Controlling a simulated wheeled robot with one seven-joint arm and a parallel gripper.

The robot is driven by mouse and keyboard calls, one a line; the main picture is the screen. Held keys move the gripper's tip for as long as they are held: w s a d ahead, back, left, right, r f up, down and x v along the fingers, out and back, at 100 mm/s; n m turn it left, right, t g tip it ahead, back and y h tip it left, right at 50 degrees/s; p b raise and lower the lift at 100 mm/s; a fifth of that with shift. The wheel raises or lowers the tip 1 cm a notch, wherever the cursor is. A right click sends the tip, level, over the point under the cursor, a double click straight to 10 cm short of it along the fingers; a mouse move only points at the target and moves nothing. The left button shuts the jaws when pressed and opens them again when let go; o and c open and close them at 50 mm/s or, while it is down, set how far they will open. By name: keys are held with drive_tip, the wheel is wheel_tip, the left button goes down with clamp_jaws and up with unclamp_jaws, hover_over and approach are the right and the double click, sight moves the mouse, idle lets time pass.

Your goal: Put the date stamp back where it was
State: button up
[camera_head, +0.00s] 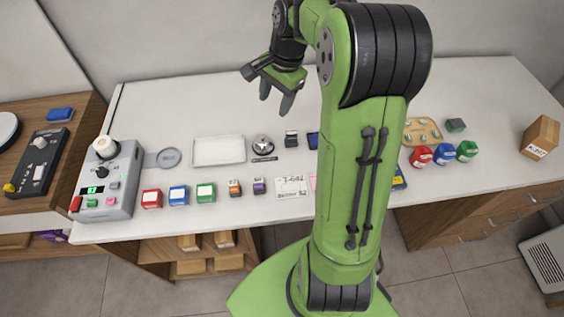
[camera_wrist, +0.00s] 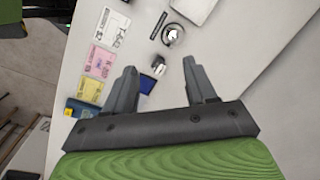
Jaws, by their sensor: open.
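A small dark item with a pale top, which looks like the date stamp (camera_head: 291,139), stands on the white counter in the head view. It is right of the silver bell (camera_head: 263,143) and left of a dark blue pad (camera_head: 312,140). In the wrist view the small stamp-like item (camera_wrist: 158,66) shows between the fingers, with the blue pad (camera_wrist: 147,84) beside it. My gripper (camera_head: 276,98) is open and empty, raised above the back of the counter. It also shows in the wrist view (camera_wrist: 159,67). My arm hides the counter's middle right.
A white tray (camera_head: 218,151) lies left of the bell. Red, blue and green blocks (camera_head: 178,195) and two smaller stamps stand along the front. A paper card (camera_head: 291,187) lies near the front edge. A cardboard box (camera_head: 541,137) is far right. The back strip is clear.

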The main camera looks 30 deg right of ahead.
drive_tip(key=s+a+r+n+t+h, duration=0.2)
drive_tip(key=s+a+r+n, duration=0.55)
drive_tip(key=s+a, duration=0.35)
drive_tip(key=s+a+f+n+t, duration=0.1)
drive_tip(key=s+f+n, duration=0.1)
drive_tip(key=s+n, duration=0.5)
drive_tip(key=s, duration=0.3)
drive_tip(key=shift+s+a+t+y, duration=0.2)
drive_tip(key=shift+a+t+y, duration=0.1)
drive_tip(key=shift+a+t, duration=0.1)
drive_tip(key=shift+d+r, duration=0.1)
